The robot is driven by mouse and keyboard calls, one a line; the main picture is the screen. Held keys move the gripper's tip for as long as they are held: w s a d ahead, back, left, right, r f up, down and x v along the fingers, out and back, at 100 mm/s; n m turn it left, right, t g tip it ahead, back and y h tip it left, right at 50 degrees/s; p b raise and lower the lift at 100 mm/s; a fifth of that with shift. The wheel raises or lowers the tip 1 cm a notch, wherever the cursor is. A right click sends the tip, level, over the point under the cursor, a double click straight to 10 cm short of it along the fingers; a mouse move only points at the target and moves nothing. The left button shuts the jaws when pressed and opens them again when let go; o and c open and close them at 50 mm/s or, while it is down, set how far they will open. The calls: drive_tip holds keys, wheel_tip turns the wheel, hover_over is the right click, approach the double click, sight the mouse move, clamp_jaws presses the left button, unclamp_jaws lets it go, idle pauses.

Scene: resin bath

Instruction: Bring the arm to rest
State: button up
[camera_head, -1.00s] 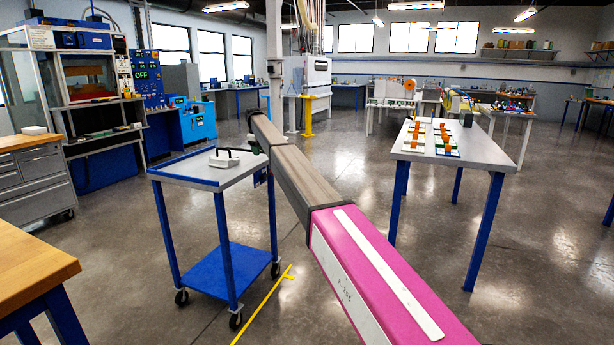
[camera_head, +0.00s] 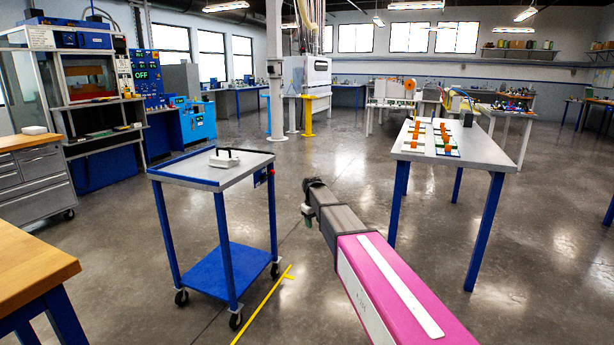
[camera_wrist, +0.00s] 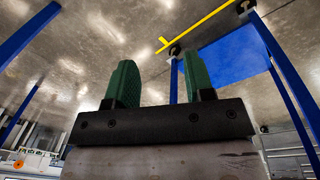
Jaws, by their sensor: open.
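My arm, with a pink and white link and a dark grey forearm, reaches forward in the head view, between the cart and the table on the right. My gripper (camera_head: 307,214) is at its far end, small and partly hidden there. In the wrist view my gripper (camera_wrist: 160,85) shows two green fingers standing apart with nothing between them.
A blue-legged cart (camera_head: 225,180) with a small white object (camera_head: 224,158) on top stands to the left of my arm. A table (camera_head: 480,148) with orange and white parts stands to the right. A wooden bench corner (camera_head: 35,265) is at near left. The floor between is clear.

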drive_tip(key=s+d+f+m, duration=0.2)
drive_tip(key=s+d, duration=0.3)
drive_tip(key=s, duration=0.7)
drive_tip(key=s+d+f+m, duration=0.2)
drive_tip(key=s+d+f, duration=0.2)
drive_tip(key=s, duration=0.8)
drive_tip(key=s+d+f+m+g, duration=0.1)
drive_tip(key=s+d+f+m, duration=0.1)
drive_tip(key=s+d+f, duration=0.2)
drive_tip(key=s+d, duration=0.3)
drive_tip(key=s, duration=0.5)
drive_tip(key=shift+s+m+y, duration=0.3)
drive_tip(key=shift+m, duration=0.1)
